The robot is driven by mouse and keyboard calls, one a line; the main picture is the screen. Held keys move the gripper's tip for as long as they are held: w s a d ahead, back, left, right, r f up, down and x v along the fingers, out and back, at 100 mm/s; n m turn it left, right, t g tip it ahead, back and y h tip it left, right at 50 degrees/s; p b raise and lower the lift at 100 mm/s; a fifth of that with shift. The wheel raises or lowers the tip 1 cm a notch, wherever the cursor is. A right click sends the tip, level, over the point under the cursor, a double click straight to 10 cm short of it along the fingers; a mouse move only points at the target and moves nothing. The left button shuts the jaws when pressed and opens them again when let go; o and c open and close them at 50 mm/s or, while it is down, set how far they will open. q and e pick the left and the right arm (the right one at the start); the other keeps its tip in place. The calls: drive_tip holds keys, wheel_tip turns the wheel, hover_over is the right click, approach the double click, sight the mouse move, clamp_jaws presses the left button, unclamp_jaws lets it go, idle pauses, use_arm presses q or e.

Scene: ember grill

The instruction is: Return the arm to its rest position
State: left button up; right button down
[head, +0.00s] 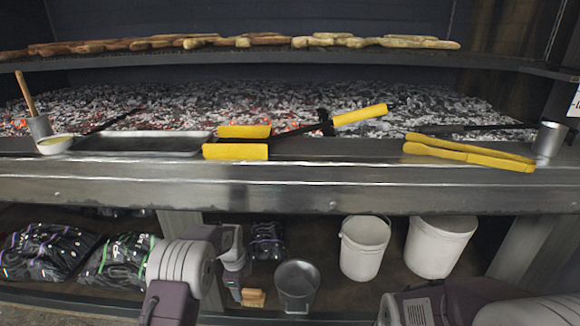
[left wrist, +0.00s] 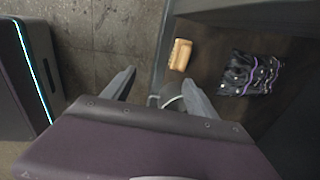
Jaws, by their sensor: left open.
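My left arm (head: 182,268) comes in low at the left, below the grill's front ledge. Its left gripper (head: 236,284) points down in front of the lower shelf. In the left wrist view the left gripper (left wrist: 160,88) has its two fingers wide apart with nothing held between them. My right arm (head: 440,306) shows only as links at the bottom right, and its gripper is out of the picture.
A metal bucket (head: 297,284) and a small wooden-coloured block (head: 253,298) are close to the left gripper. White buckets (head: 365,248) and charcoal bags (head: 45,255) fill the lower shelf. Yellow-handled tools (head: 470,151) and a tray (head: 145,143) lie on the ledge before glowing coals.

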use_arm(q)
drive_tip(key=s+a+r+n+p, duration=0.1)
drive_tip(key=s+r+n+p, duration=0.1)
drive_tip(key=s+r, duration=0.45)
drive_tip(key=s+r+n+p, duration=0.2)
drive_tip(key=s+r, duration=0.1)
drive_tip(key=r, duration=0.7)
drive_tip(key=s+a+f+n+g, duration=0.1)
drive_tip(key=s+f+n, duration=0.2)
drive_tip(key=s+n, duration=1.25)
drive_tip(key=s+r+p, duration=0.3)
drive_tip(key=r+p, duration=3.5)
drive_tip(key=shift+p, duration=0.3)
drive_tip(key=shift+s+m, duration=0.1)
drive_tip(key=shift+m, duration=0.15)
